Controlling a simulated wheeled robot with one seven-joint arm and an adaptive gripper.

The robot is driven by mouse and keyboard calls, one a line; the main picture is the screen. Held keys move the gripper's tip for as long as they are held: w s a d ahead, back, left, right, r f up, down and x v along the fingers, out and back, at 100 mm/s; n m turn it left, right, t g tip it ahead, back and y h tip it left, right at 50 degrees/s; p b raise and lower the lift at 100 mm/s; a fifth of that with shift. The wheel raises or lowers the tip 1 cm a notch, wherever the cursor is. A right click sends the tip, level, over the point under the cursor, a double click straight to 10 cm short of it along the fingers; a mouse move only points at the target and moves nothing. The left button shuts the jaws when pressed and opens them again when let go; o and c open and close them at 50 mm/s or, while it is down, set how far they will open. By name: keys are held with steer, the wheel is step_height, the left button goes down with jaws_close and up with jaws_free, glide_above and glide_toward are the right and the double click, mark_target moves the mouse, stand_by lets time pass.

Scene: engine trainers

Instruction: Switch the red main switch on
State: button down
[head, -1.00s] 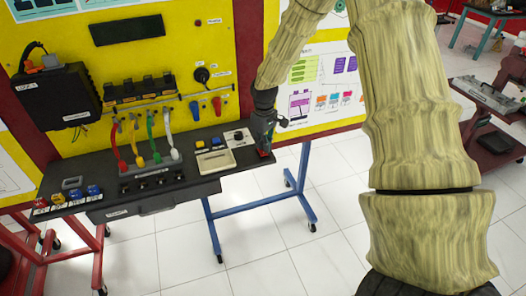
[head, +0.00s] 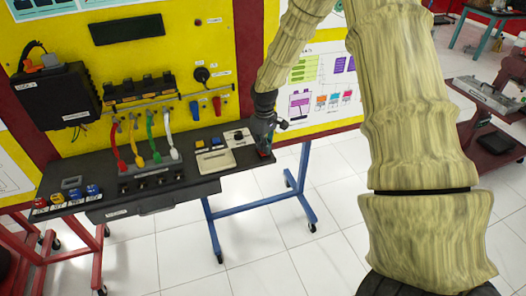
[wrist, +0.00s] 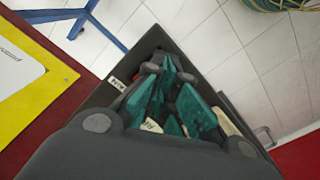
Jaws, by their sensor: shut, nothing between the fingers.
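The red main switch sits at the right end of the black bench panel (head: 225,184). Only a small reddish patch (head: 263,153) shows under my gripper (head: 264,146) in the head view; the rest is hidden, so I cannot tell the switch's position. In the wrist view my gripper (wrist: 172,90) is shut, its teal finger pads close together over the dark panel corner. Nothing shows between the pads. The fingers cover the switch there, and parts of white labels (wrist: 152,126) show beside them. I cannot tell whether the fingertips touch the switch.
A black knob (head: 238,136) and a beige box (head: 215,161) are left of my gripper. Coloured cables (head: 155,145) hang farther left. The yellow upright board (head: 150,60) rises behind the panel. Blue legs (head: 255,205) stand below, and open tiled floor lies in front.

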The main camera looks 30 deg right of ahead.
steer(key=shift+f, duration=0.65)
stand_by(0.5)
steer(key=shift+r, duration=0.1)
steer(key=shift+r+p, duration=2.45)
steer(key=shift+r, duration=1)
steer(key=shift+d, duration=0.1)
